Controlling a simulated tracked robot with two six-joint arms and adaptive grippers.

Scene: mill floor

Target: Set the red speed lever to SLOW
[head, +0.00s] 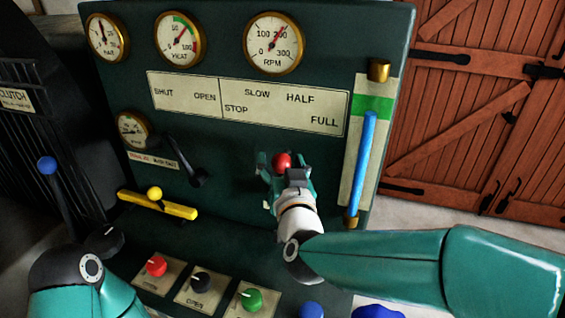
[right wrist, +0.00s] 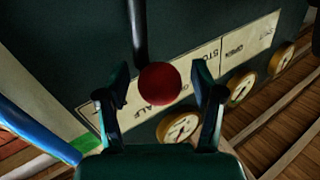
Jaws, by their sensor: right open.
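The red knob (head: 282,160) of the speed lever stands out from the dark green panel, below the plate marked STOP, SLOW, HALF, FULL (head: 283,103). In the right wrist view the red knob (right wrist: 160,83) overlaps part of the word HALF, and its black rod (right wrist: 138,32) runs to the picture's top edge. My right gripper (head: 286,168) is at the knob, fingers open. In the right wrist view the fingers of my right gripper (right wrist: 160,98) stand on either side of the knob, with a gap visible on each side. My left gripper is out of view; only my left arm shows.
A blue sight tube (head: 363,160) stands right of the lever. A black crank handle (head: 188,165) and a yellow bar with a yellow knob (head: 157,204) are to the left. Red (head: 156,265), black (head: 201,282) and green (head: 250,299) knobs line the panel below. Gauges (head: 273,42) are above.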

